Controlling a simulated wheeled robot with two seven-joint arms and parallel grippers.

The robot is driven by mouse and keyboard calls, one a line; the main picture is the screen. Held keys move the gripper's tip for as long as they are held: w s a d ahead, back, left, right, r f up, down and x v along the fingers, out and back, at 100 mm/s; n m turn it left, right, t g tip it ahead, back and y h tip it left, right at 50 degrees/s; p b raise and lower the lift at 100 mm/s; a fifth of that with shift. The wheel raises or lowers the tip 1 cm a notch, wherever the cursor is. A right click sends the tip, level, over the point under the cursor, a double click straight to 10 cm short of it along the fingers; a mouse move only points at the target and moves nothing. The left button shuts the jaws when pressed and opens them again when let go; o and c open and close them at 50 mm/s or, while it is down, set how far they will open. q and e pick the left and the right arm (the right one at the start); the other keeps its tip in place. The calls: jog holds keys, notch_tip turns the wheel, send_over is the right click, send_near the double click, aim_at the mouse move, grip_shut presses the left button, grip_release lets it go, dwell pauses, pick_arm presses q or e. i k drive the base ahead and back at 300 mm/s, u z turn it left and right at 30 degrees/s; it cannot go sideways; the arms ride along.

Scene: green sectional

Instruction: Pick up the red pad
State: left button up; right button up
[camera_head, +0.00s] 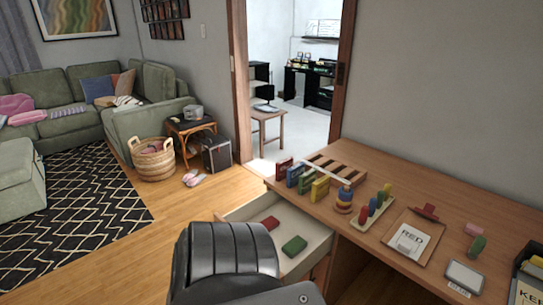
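A small red pad (271,223) lies in an open, light-coloured drawer (312,228) under the desk. A green pad (294,246) lies beside it, nearer the drawer's right side, with a gap between them. A dark ribbed part of my own body rises at the bottom centre and hides the drawer's near left part. Neither of my grippers shows in the head view.
Open wooden floor (150,255) lies left of the drawer.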

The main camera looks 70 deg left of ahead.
aim_at(270, 223)
jog(key=u, duration=0.75)
jog(key=i, duration=0.9)
jog(key=u, duration=1)
jog(key=i, duration=0.25)
jog(key=u, duration=0.3)
